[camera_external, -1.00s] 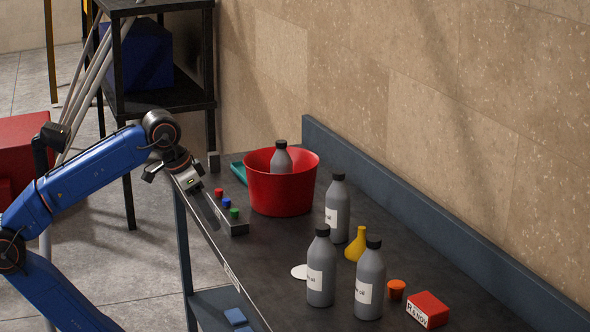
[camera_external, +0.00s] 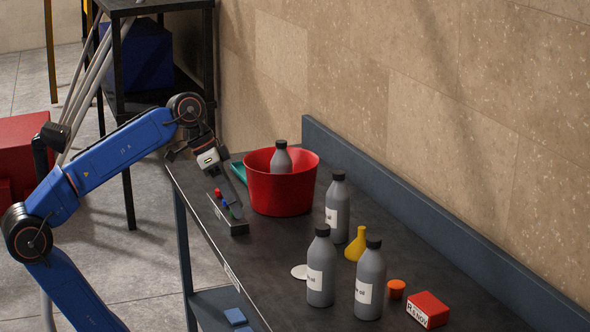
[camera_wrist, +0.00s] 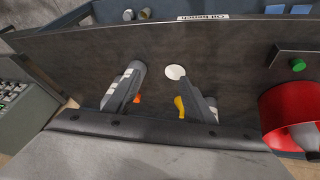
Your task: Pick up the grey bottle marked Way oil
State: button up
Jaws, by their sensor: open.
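Several grey bottles with black caps show in the outside view. One bottle (camera_external: 282,160) stands inside the red bucket (camera_external: 282,190). A labelled bottle (camera_external: 338,212) stands behind the yellow funnel-shaped item (camera_external: 357,245). Two labelled bottles, a left one (camera_external: 321,272) and a right one (camera_external: 370,286), stand upright at the front. Their labels end in what looks like "oil"; the first word is not legible. My gripper (camera_external: 234,198) is open and empty, pointing down left of the bucket, above the button box, apart from every bottle. Its fingers partly hide the bench in the wrist view.
The button box (camera_external: 233,226) lies along the bench's left edge. A white disc (camera_external: 299,272), an orange cup (camera_external: 397,289) and a red box (camera_external: 428,309) lie near the front bottles. A raised back edge (camera_external: 430,226) runs along the wall. The bench left of the disc is clear.

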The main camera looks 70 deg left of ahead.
jog(key=w+a+m+t+h, duration=0.1)
jog(key=w+m+t+h, duration=0.15)
jog(key=w, duration=0.45)
jog(key=w+a+m+t+h, duration=0.1)
jog(key=w+a+h, duration=0.1)
jog(key=w+h, duration=0.35)
jog(key=w+a+r+t+y, duration=0.1)
jog(key=w+a+t, duration=0.35)
jog(key=a, duration=0.35)
jog(key=w+a+r+t+y, duration=0.1)
jog(key=w+a+t, duration=0.2)
jog(key=w+a, duration=0.4)
send_near(344, 173)
jog(key=x, duration=1.2)
jog(key=shift+w+f, duration=0.15)
jog(key=shift+w, duration=0.15)
jog(key=shift+a, duration=0.1)
jog(key=shift+c, duration=0.5)
grip_shut()
